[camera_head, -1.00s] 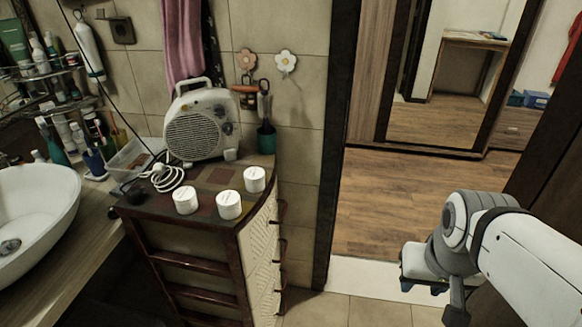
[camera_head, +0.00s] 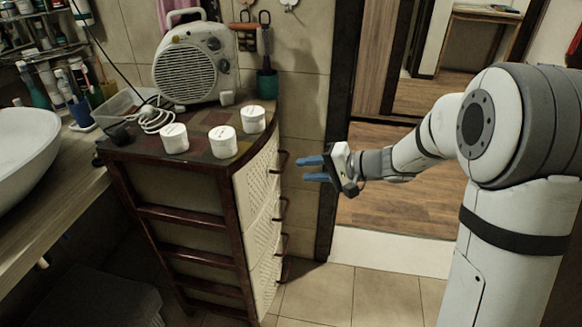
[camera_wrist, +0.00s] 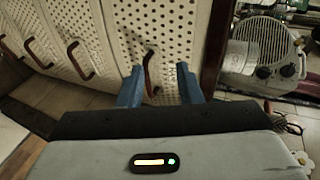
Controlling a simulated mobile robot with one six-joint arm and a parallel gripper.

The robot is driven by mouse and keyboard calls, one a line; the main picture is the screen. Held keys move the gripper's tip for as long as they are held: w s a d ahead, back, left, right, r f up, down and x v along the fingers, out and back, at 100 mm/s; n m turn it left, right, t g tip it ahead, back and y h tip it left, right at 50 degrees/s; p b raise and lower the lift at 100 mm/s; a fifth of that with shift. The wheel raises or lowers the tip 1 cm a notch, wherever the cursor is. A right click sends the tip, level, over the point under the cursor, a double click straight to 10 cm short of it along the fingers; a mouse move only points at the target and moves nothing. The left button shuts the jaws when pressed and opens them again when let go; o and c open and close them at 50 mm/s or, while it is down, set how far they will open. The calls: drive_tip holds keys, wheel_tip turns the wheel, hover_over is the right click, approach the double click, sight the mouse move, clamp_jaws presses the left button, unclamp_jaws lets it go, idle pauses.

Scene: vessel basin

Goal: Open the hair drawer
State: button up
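A dark wood cabinet (camera_head: 190,217) with cream perforated drawer fronts stands left of my gripper (camera_head: 314,169). Its top drawer (camera_head: 257,168) is shut and has a curved dark red handle (camera_head: 281,161). In the wrist view, faint dark lettering, too small to read surely, shows on the drawer front (camera_wrist: 170,40) beside its handle (camera_wrist: 149,72). My gripper's blue fingers (camera_wrist: 160,88) are open, and that handle appears between them in this view. In the head view the fingertips are a little right of the handle, apparently apart from it. Nothing is held.
Lower drawers have similar handles (camera_head: 281,210). On the cabinet top are a fan heater (camera_head: 187,62), a cable and three white jars (camera_head: 223,141). A sink (camera_head: 20,150) is at left. A dark door frame (camera_head: 341,110) stands behind my gripper; the tiled floor in front is clear.

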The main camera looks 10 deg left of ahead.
sight(286, 160)
drive_tip(key=w+a+f+t, duration=0.1)
drive_tip(key=w+a+f, duration=0.1)
drive_tip(key=w+a, duration=0.1)
drive_tip(key=w+a+f+m+t+y+b, duration=0.1)
drive_tip(key=w+a+f, duration=0.1)
drive_tip(key=w, duration=0.2)
drive_tip(key=w+a+f+m+t+b, duration=0.1)
drive_tip(key=w+a+f, duration=0.2)
drive_tip(key=w, duration=0.1)
drive_tip(key=shift+a+f, duration=0.1)
drive_tip(key=shift+a, duration=0.25)
drive_tip(key=shift+s, duration=0.1)
clamp_jaws()
